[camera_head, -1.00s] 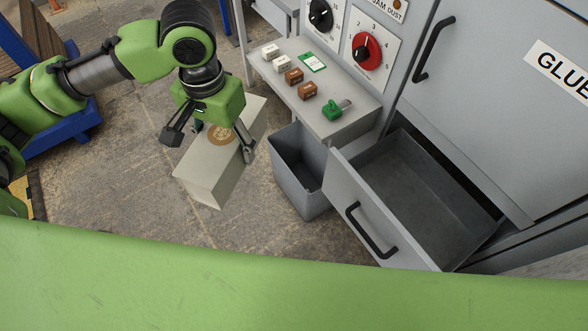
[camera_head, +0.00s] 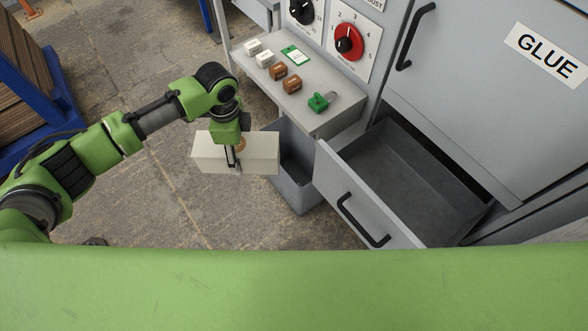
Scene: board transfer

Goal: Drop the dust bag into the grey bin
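The dust bag (camera_head: 208,155) is a pale beige box-shaped bag with a brown round mark, partly hidden by the gripper. My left gripper (camera_head: 234,160) is shut on it and holds it in the air, its long side running left to right in the picture. The grey bin (camera_head: 297,188) stands on the floor just right of the bag. The bag's right end overlaps the bin's left edge in the picture; the height between them is hard to tell. The bin's opening is partly hidden by the bag and the shelf. My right gripper is not in view.
An open empty drawer (camera_head: 340,188) juts out right of the bin. Above the bin, a shelf (camera_head: 322,122) carries white and brown blocks and a green padlock (camera_head: 318,103). A blue rack (camera_head: 45,110) stands at left. The floor between is clear.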

